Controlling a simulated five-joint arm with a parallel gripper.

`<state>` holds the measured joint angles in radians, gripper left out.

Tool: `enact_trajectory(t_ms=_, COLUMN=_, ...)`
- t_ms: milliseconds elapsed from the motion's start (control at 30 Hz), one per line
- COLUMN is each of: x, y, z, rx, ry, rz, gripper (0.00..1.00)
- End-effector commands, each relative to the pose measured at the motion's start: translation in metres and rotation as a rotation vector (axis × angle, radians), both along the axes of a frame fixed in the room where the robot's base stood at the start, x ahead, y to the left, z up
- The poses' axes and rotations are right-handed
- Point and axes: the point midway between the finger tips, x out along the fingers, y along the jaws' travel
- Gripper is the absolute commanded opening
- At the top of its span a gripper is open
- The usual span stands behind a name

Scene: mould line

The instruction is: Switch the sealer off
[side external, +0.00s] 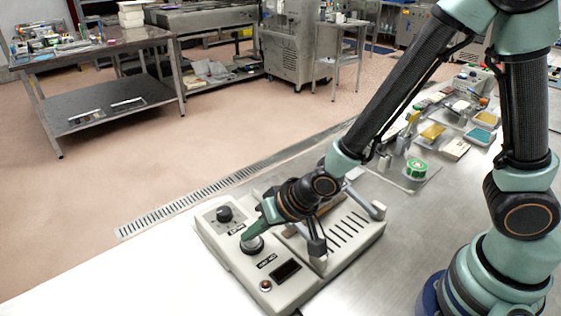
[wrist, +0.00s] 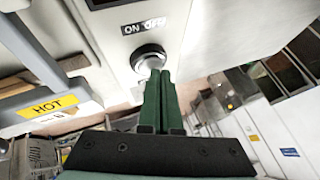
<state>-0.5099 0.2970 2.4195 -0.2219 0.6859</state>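The sealer (side external: 232,258) is a pale grey machine on the steel bench in the side view. A small red-orange lamp (side external: 265,286) and a dark display (side external: 286,271) are on the same panel. My gripper (wrist: 160,72) has its green fingers side by side, pressed together, with tips at the switch's edge. Whether they touch it cannot be told. The fingers hide part of the switch.
A second black knob (side external: 224,214) stands at the panel's far corner. A slotted plate and a raised bar with posts (side external: 318,247) lie right of the panel. A yellow HOT label (wrist: 47,107) shows in the wrist view. A green roll (side external: 416,169) and small parts stand behind.

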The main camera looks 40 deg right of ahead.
Motion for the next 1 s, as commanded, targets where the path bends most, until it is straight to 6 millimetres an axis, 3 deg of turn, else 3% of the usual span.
enact_trajectory(t_ms=567, x=-0.001, y=-0.001, z=0.009, rx=-0.001, ry=0.001, rz=0.000, gripper=0.00)
enact_trajectory(t_ms=1000, x=0.000, y=0.000, z=0.047, rx=0.002, ry=-0.003, rz=0.000, gripper=0.00)
